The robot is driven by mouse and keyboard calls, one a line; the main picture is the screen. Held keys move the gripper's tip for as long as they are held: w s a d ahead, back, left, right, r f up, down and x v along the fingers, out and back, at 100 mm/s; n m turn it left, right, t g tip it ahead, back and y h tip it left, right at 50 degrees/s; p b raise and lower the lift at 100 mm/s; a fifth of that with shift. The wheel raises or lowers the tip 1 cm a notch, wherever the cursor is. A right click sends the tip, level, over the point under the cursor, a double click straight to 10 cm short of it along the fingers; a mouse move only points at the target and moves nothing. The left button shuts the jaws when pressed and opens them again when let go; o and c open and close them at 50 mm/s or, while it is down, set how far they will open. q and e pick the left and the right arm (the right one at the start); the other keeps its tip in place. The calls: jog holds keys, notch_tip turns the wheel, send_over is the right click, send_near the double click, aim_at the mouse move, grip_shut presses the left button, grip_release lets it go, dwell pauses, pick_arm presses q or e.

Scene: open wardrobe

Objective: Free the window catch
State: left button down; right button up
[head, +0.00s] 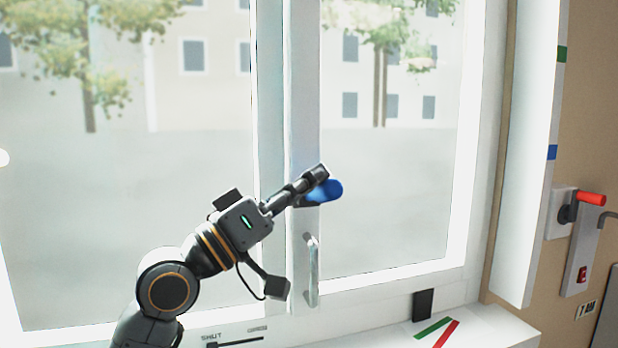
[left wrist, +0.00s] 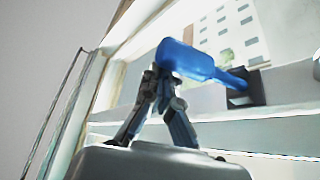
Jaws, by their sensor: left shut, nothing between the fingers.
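The window catch is a blue rounded lever (head: 330,190) on the white middle post of the window. In the left wrist view the blue catch (left wrist: 190,60) shows a broad end and a narrower arm running right to a dark block (left wrist: 245,88). My left gripper (head: 318,172) is shut and empty, its fingertips at the catch, covering part of it in the head view. In the left wrist view the fingertips (left wrist: 160,76) meet just beneath the broad end; I cannot tell whether they touch it. My right gripper is in neither view.
A silver pull handle (head: 312,270) stands upright on the post below the catch. On the sill are a black block (head: 423,303) and green and red strips (head: 434,328). A red-handled lever (head: 588,198) is on the right wall. Open room lies left of my arm, before the glass.

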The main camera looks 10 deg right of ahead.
pick_arm(q)
jog(key=shift+f, duration=0.15)
dwell(0.5)
notch_tip(320, 180, up, 10)
dwell(0.5)
jog(key=shift+s, duration=0.15)
